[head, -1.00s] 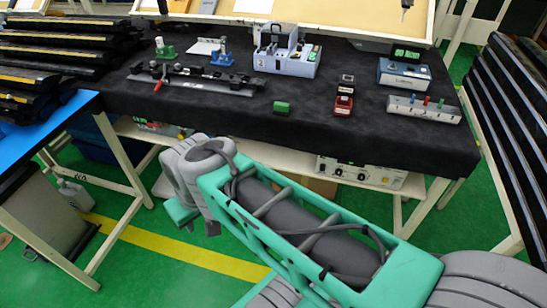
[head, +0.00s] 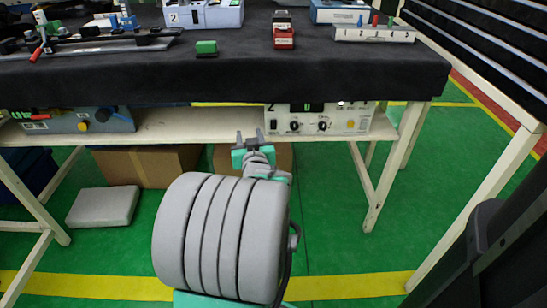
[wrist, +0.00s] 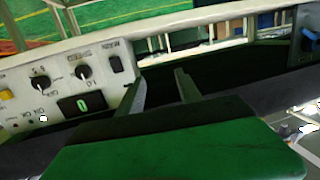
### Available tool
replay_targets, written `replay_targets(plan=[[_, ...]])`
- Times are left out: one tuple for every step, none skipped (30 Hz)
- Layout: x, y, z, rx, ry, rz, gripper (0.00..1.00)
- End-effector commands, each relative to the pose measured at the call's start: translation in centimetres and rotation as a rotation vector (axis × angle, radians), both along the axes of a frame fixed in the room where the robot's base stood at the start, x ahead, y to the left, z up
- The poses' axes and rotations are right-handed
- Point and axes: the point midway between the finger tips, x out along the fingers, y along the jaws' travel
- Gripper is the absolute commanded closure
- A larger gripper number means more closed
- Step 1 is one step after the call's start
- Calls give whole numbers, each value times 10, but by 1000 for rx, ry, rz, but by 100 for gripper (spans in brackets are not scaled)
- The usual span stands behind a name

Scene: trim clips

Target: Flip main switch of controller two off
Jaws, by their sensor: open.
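Controller two (head: 335,119) is a pale box marked 2, on the shelf under the black-topped table. It has a small green-lit display, two black knobs and a yellow button. In the wrist view its panel (wrist: 60,72) appears upside down, with a green 0 on the display. Its main switch (wrist: 117,64) is a black rocker beside the word MAIN. My gripper (head: 250,137) is open and empty, in front of the shelf by the controller's left end. In the wrist view the gripper (wrist: 161,82) is just right of the switch, apparently not touching it.
The black tabletop (head: 240,70) overhangs the shelf. Cardboard boxes (head: 150,166) stand below. A pale table leg (head: 395,165) stands right of controller two.

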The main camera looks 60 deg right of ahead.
Motion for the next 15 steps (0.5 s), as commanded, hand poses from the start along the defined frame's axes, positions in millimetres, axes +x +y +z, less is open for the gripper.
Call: replay_targets(plan=[[-27,-17,-24,-34,-27,-65,58],[-38,-23,-24,-54,-43,-95,58],[-51,-29,-25,-74,-56,-124,58],[-57,-33,-24,-86,-62,-139,58],[-61,-35,-22,-94,-68,-150,58],[-62,-39,-21,-100,-71,-156,58],[-62,-42,-20,-101,-73,-157,58],[-60,-45,-19,-102,-73,-157,58],[-56,-51,-19,-101,-72,-156,58],[-53,-55,-19,-101,-72,-155,58],[-50,-61,-20,-100,-72,-155,58],[-47,-68,-20,-101,-72,-155,58],[-44,-74,-20,-101,-72,-155,58],[-41,-79,-20,-100,-72,-154,58],[-38,-85,-20,-101,-72,-156,58]])
